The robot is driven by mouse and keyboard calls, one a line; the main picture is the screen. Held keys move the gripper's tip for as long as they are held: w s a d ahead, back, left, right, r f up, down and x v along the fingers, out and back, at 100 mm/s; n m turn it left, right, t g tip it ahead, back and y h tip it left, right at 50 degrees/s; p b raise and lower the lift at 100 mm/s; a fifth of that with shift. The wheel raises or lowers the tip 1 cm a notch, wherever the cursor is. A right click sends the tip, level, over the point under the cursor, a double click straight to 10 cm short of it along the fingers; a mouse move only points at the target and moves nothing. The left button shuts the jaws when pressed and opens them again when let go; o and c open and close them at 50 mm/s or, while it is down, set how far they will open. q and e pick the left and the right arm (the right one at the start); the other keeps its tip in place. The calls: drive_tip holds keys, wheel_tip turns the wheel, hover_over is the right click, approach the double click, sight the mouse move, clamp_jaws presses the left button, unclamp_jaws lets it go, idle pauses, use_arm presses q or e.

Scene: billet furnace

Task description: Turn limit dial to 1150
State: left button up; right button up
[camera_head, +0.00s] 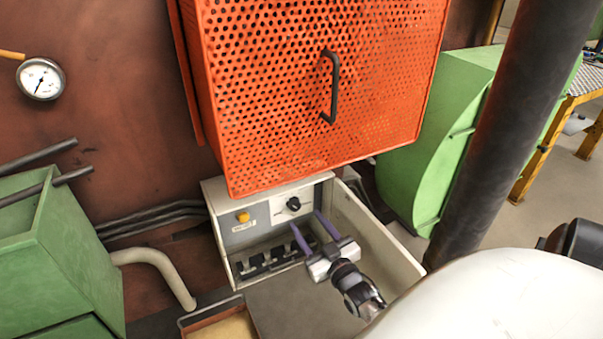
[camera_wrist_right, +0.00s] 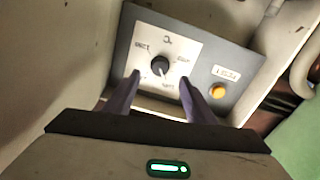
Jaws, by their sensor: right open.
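The limit dial (camera_head: 293,204) is a black knob on a white plate in the grey control panel of an open box. My left gripper is not in view.
An orange perforated guard (camera_head: 310,90) with a black handle hangs right above the box (camera_head: 375,240), whose side walls enclose the panel. A yellow button (camera_head: 243,217) sits left of the dial. A dark column (camera_head: 510,130) stands at right, green housings at both sides.

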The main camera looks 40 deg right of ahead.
drive_tip(key=v, duration=0.3)
drive_tip(key=shift+s+a, duration=0.1)
drive_tip(key=shift+s, duration=0.25)
drive_tip(key=s+a+f+n+g+y, duration=0.1)
drive_tip(key=s+a+f+g+y, duration=0.1)
drive_tip(key=s+a, duration=0.3)
drive_tip(key=s+a+f+n+g+y, duration=0.1)
drive_tip(key=s+a+f+g+y, duration=0.2)
drive_tip(key=a, duration=1.1)
drive_tip(key=s+a+f+n+g+y, duration=0.1)
drive_tip(key=s+a+f+g+y, duration=0.2)
drive_tip(key=s+a, duration=0.5)
drive_tip(key=shift+a+n+g, duration=0.3)
drive_tip(key=shift+a+n, duration=0.1)
drive_tip(key=shift+a, duration=0.3)
drive_tip(key=shift+w, duration=0.1)
